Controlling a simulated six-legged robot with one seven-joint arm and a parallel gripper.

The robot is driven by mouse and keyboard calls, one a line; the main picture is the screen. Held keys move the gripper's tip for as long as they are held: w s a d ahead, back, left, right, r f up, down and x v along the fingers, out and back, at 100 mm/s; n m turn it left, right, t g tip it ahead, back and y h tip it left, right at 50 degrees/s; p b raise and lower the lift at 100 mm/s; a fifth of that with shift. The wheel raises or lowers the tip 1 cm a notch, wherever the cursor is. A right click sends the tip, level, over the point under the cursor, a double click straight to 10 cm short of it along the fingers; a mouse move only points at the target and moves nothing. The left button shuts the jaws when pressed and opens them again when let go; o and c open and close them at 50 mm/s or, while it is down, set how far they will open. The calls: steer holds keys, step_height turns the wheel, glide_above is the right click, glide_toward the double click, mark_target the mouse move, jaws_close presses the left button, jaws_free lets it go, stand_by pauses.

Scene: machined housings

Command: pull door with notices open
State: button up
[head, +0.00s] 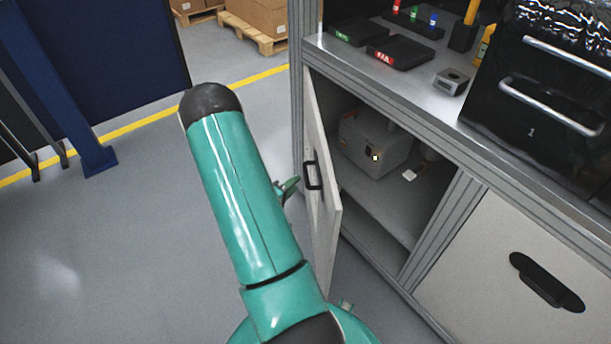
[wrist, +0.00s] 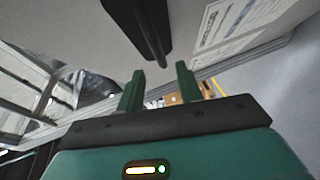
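The door (head: 325,225) stands swung out from the left post of the cabinet, showing the inside. A black handle (head: 313,175) is on it. In the wrist view, the door's pale face bears a white printed notice (wrist: 232,22), and the dark handle (wrist: 138,28) hangs just beyond the fingertips. My gripper (wrist: 160,82) is open, its two green fingers apart with nothing visible clasped between them. In the head view, my teal arm hides most of the gripper; a green part (head: 290,187) shows beside the door, left of the handle.
Inside the cabinet a grey box (head: 372,145) sits on a shelf. The worktop (head: 447,105) holds black trays and small parts. A closed drawer front with a black pull (head: 547,282) is at right. Clear floor (head: 130,240) lies left of the door.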

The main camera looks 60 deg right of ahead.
mark_target(307, 173)
steer(key=x, duration=0.7)
steer(key=shift+s+d, duration=0.1)
steer(key=shift+d, duration=0.15)
jaws_close()
